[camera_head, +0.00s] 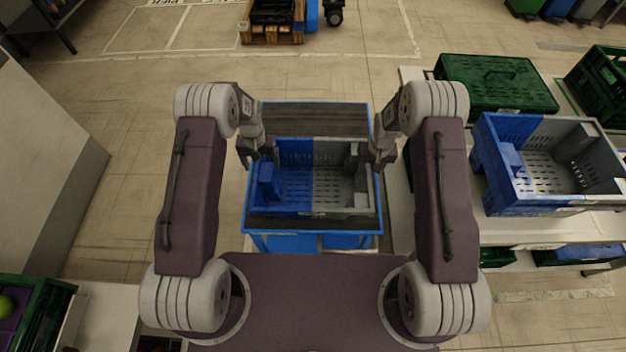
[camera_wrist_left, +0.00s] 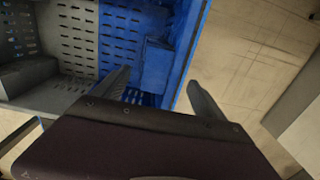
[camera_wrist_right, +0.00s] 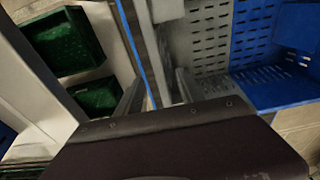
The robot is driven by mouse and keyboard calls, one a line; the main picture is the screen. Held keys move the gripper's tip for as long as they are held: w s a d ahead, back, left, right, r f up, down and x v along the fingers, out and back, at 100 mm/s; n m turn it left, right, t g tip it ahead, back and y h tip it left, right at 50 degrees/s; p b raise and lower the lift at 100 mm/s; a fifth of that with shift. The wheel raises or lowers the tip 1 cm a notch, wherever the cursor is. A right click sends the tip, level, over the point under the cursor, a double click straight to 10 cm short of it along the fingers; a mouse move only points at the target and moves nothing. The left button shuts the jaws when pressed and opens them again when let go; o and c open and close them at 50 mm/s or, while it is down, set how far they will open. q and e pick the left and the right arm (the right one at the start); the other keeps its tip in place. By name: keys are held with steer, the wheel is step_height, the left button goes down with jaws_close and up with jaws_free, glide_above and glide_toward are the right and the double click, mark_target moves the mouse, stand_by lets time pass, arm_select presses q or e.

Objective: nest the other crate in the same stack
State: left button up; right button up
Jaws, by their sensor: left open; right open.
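A half-blue, half-grey crate (camera_head: 322,205) sits upright and empty on a blue-edged stand in front of me; I cannot tell whether another crate is inside or under it. A second blue-and-grey crate (camera_head: 520,212) stands on the right-hand table. My left gripper (camera_head: 264,156) is open at the left wall of the middle crate; in the left wrist view its fingers (camera_wrist_left: 160,92) lie either side of the blue wall. My right gripper (camera_head: 376,160) is open at the grey right wall; its fingers (camera_wrist_right: 158,92) show close to that wall. Contact is not clear in either wrist view.
The blue-edged stand (camera_head: 313,115) has a dark surface bare behind the crate. A closed green crate (camera_head: 495,80) and an open green crate (camera_head: 600,85) are on the right table. A green crate (camera_head: 35,325) with fruit is at lower left. A pallet (camera_head: 272,33) lies far back.

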mark_target(263, 172)
arm_select(q)
step_height(263, 172, down, 4)
steer(key=shift+a+r, duration=0.1)
steer(key=shift+a, duration=0.05)
arm_select(e)
steer(key=f, duration=0.3)
steer(key=shift+w+a+f, duration=0.15)
steer(key=shift+w+f, duration=0.1)
steer(key=shift+f, duration=0.1)
arm_select(q)
steer(key=shift+f, duration=0.3)
arm_select(e)
steer(key=shift+f, duration=0.35)
arm_select(q)
steer(key=shift+c, duration=0.3)
arm_select(e)
steer(key=shift+c, duration=0.4)
arm_select(q)
steer(key=c, duration=1)
arm_select(e)
jaws_close()
arm_select(q)
jaws_close()
arm_select(e)
steer(key=shift+w+r, duration=0.1)
